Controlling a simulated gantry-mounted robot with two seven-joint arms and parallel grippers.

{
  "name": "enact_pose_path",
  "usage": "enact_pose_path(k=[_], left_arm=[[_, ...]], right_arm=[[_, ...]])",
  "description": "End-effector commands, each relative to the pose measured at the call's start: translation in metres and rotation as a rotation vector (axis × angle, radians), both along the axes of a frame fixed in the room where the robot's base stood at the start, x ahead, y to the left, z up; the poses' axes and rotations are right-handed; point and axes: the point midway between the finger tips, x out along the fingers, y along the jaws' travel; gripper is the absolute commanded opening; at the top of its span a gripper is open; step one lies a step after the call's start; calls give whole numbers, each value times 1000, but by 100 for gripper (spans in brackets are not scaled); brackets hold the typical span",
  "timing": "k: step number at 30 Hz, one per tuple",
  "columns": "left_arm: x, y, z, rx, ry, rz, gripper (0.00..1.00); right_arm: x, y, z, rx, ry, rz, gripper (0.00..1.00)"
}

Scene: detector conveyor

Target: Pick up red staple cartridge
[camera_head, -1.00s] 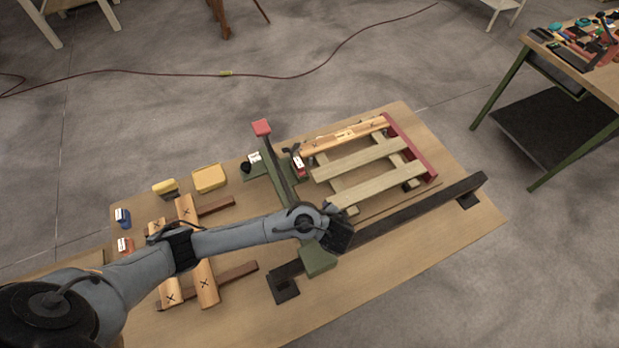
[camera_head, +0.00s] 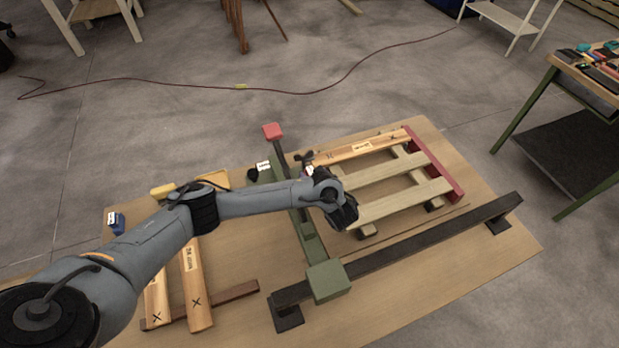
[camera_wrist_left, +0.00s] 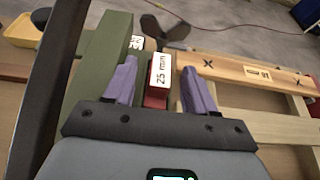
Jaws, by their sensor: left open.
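In the left wrist view, the red staple cartridge (camera_wrist_left: 156,98) stands beside a green block, with a white "25 mm" label on its top. My left gripper (camera_wrist_left: 158,68) is open, with its two purple fingers on either side of the cartridge. Whether a finger touches it, I cannot tell. In the head view, only a small bit of the cartridge (camera_head: 309,171) shows beyond my left wrist, and the fingertips are hidden. My right gripper is not in view.
A slatted wooden pallet (camera_head: 405,188) lies to the right, and a long black rail (camera_head: 420,243) in front. A dark, propeller-like handle (camera_wrist_left: 165,32) is just behind the cartridge. A blue cartridge (camera_head: 117,224) stands far left.

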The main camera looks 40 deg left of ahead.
Motion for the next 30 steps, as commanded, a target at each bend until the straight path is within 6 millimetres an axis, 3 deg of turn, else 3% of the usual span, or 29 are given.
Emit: enact_pose_path(k=[10,21,30], left_arm=[[2,2,-2,-1,-1,-1,55],[1,2,-2,-1,-1,-1,0],[2,2,-1,-2,-2,0,0]], right_arm=[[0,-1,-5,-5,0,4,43],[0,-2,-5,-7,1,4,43],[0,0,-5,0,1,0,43]])
